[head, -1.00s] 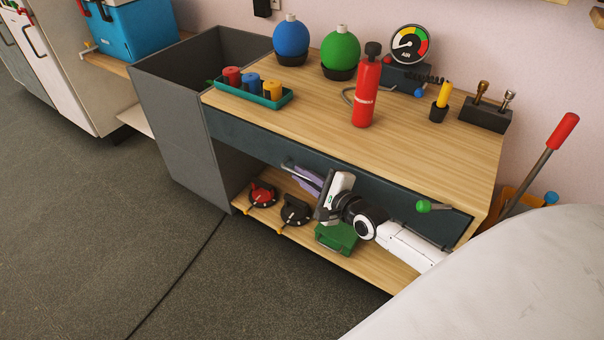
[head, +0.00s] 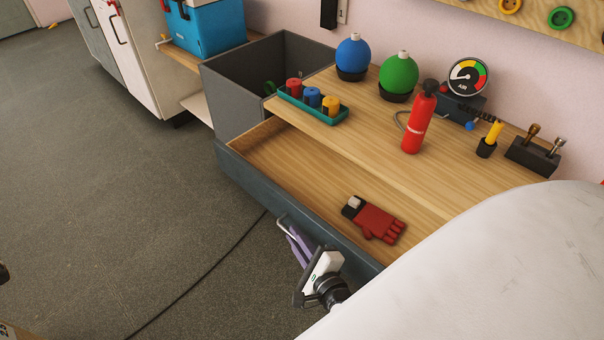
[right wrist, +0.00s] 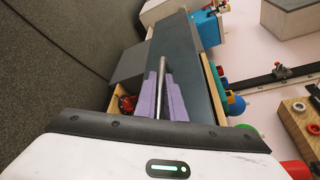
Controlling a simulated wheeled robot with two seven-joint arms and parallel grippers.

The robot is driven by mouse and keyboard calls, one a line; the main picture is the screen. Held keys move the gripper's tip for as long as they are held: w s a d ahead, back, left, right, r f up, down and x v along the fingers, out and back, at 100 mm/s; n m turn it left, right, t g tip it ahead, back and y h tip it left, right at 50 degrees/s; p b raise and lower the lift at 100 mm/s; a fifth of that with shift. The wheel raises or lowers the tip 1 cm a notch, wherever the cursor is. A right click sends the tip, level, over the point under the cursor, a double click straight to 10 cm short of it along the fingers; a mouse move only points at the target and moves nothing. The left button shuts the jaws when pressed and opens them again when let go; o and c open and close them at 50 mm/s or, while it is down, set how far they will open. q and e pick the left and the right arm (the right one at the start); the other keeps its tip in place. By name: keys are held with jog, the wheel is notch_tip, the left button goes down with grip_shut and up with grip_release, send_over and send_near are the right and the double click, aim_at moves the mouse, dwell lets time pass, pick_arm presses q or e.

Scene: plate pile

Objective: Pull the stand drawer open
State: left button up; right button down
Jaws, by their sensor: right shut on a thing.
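The stand drawer (head: 240,178) is pulled well out from the wooden-topped stand (head: 345,128). Its dark front and light wooden floor show in the head view. A red and black glove (head: 378,219) lies inside. My right gripper (head: 293,240) is shut on the drawer's bar handle (head: 284,227) at the drawer front. In the right wrist view the purple fingers (right wrist: 160,98) sit on both sides of the metal handle (right wrist: 161,78). Part of the drawer's right end is hidden behind a large white surface. My left gripper is not in view.
On the stand top are a green tray (head: 300,106) with coloured pieces, blue (head: 354,55) and green (head: 398,73) balls, a red extinguisher (head: 418,120) and an air gauge (head: 468,76). A grey bin (head: 235,110) stands at left. Floor (head: 130,190) before the drawer is clear.

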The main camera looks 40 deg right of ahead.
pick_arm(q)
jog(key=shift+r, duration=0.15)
pick_arm(e)
jog(key=shift+s+a, duration=0.25)
jog(key=shift+a, duration=0.95)
jog(key=c, duration=2.1)
grip_release()
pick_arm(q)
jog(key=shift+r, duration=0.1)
pick_arm(e)
jog(key=shift+r, duration=0.15)
